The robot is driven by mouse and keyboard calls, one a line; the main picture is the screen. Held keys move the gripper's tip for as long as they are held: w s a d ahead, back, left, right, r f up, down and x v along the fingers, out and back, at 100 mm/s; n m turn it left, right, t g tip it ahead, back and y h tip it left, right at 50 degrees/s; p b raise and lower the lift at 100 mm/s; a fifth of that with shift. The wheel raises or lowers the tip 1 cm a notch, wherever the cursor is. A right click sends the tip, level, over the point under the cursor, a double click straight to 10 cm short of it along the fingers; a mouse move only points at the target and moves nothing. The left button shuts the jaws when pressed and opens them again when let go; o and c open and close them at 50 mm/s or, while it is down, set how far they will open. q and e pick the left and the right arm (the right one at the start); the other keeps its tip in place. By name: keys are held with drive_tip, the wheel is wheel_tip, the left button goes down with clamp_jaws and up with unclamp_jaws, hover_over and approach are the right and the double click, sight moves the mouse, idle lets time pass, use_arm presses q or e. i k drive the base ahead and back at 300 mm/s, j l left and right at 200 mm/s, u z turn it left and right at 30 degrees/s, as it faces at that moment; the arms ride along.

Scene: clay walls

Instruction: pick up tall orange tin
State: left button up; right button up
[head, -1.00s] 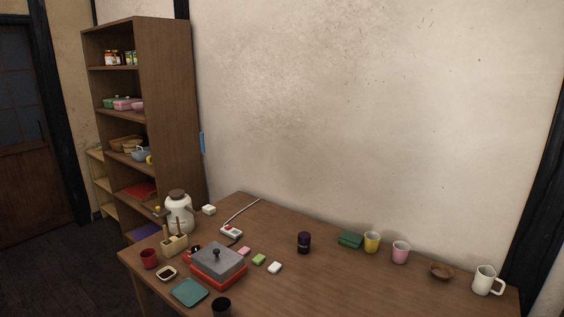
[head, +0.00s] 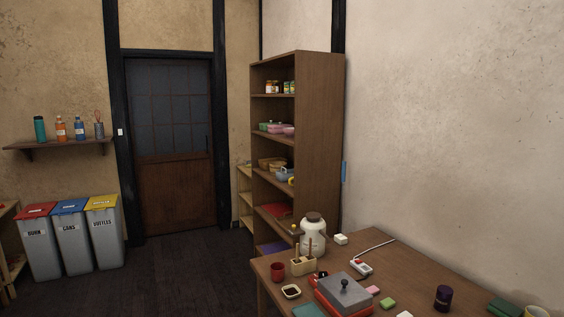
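I cannot pick out a tall orange tin for sure. Several small jars or tins (head: 271,88) stand on the upper shelf of the brown bookcase (head: 321,130), some with orange-brown and some with yellow-green sides; they are too small to tell apart. An orange bottle-like container (head: 60,129) stands on the wall shelf (head: 62,144) at the left, between a teal bottle (head: 39,129) and a blue bottle (head: 79,129). Neither of my grippers is in view.
A wooden table (head: 420,272) at the lower right holds a white jug (head: 313,238), a red box with a grey lid (head: 345,292), a red cup (head: 277,271) and a dark jar (head: 443,297). Labelled bins (head: 70,240) stand left of a closed door (head: 174,150). The dark floor between is clear.

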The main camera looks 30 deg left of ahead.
sight(61, 129)
drive_tip(key=u, duration=2.2)
drive_tip(key=i+l+z, duration=0.1)
drive_tip(key=i+z, duration=0.15)
drive_tip(key=i, duration=0.35)
drive_tip(key=i+z, duration=0.1)
drive_tip(key=i, duration=4.1)
